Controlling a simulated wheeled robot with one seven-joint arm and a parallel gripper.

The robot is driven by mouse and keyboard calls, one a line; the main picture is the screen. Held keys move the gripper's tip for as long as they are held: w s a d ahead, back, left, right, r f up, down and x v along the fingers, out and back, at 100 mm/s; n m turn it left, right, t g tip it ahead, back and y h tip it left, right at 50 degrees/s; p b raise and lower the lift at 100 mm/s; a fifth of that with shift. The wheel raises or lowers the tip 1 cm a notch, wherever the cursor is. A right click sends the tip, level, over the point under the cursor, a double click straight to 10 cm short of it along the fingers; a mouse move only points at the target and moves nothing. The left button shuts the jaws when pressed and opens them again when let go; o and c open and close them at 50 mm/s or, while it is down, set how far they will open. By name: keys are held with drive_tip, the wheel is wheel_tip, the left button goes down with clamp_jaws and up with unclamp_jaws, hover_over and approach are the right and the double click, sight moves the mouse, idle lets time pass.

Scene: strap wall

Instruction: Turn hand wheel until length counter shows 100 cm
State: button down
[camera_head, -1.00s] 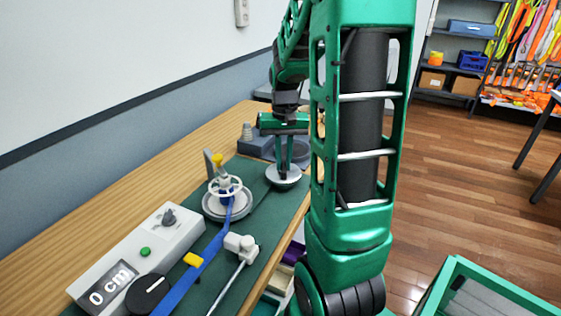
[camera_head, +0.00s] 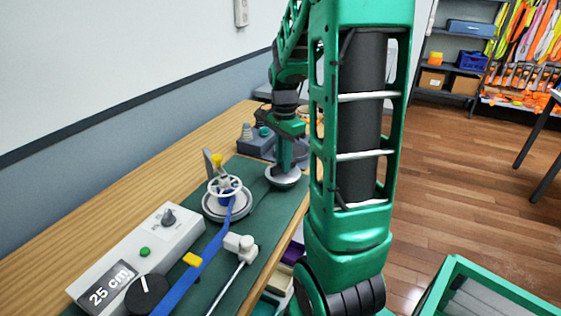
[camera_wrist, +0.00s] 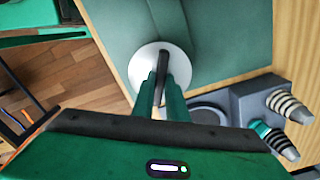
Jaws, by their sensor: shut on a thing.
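The length counter (camera_head: 109,287) on the white box at the near left reads 25 cm. The hand wheel, a pale round disc (camera_head: 283,183) with a dark raised grip bar, lies at the right edge of the green mat. It also shows in the wrist view (camera_wrist: 141,68). My gripper (camera_head: 283,168) points straight down over the disc. In the wrist view my gripper (camera_wrist: 163,76) has its two fingers shut on the dark bar (camera_wrist: 162,62) at the disc's middle. A blue strap (camera_head: 208,250) runs from a white spoked reel (camera_head: 224,186) toward the front.
A grey clamp (camera_head: 240,243) with a rod stands beside the strap. A grey fixture with ribbed cones (camera_wrist: 240,104) sits close to the wheel. The wall (camera_head: 130,120) borders the bench.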

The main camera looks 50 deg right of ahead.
drive_tip(key=m, duration=0.4)
drive_tip(key=shift+w+a, duration=0.2)
drive_tip(key=shift+m, duration=1.8)
drive_tip(key=shift+d+m, duration=0.1)
drive_tip(key=shift+m, duration=0.2)
drive_tip(key=c, duration=1.8)
unclamp_jaws()
drive_tip(key=shift+o, duration=0.2)
drive_tip(key=shift+s, duration=0.1)
wheel_tip(320, 180, up, 11)
drive_tip(key=shift+f, duration=0.1)
